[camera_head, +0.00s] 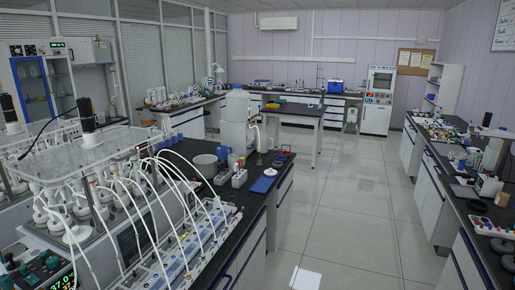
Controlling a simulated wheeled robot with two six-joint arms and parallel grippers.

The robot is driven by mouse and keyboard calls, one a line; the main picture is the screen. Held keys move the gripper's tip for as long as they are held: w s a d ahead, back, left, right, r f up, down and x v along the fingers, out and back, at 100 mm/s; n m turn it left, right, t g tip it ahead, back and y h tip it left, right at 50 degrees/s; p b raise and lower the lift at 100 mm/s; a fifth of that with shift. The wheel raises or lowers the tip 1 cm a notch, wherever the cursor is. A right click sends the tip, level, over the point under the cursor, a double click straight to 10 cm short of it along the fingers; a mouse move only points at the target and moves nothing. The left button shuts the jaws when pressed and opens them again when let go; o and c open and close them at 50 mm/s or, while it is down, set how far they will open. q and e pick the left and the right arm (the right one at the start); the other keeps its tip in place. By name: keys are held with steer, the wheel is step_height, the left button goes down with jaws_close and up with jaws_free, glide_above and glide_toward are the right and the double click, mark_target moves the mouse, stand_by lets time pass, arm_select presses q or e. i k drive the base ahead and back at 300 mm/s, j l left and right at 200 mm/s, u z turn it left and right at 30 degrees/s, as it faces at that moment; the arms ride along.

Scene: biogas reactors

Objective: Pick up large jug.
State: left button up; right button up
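A large white jug-like container (237,106) with a small blue top stands on the left black bench. It is upright, and its lower part is pale and partly hidden by smaller items on the bench. I cannot tell whether it stands directly on the bench or on a white base. No other large jug is clear in this view. Neither of my grippers shows in the head view.
A reactor unit (100,185) with many white tubes fills the near left. A blue tray (264,184) lies near the left bench's edge. A table (297,112) stands farther back. A cluttered bench (450,185) runs along the right. The tiled aisle (345,215) between is clear.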

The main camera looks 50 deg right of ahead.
mark_target(265, 144)
steer(key=l+z, duration=0.1)
steer(key=z, duration=1.7)
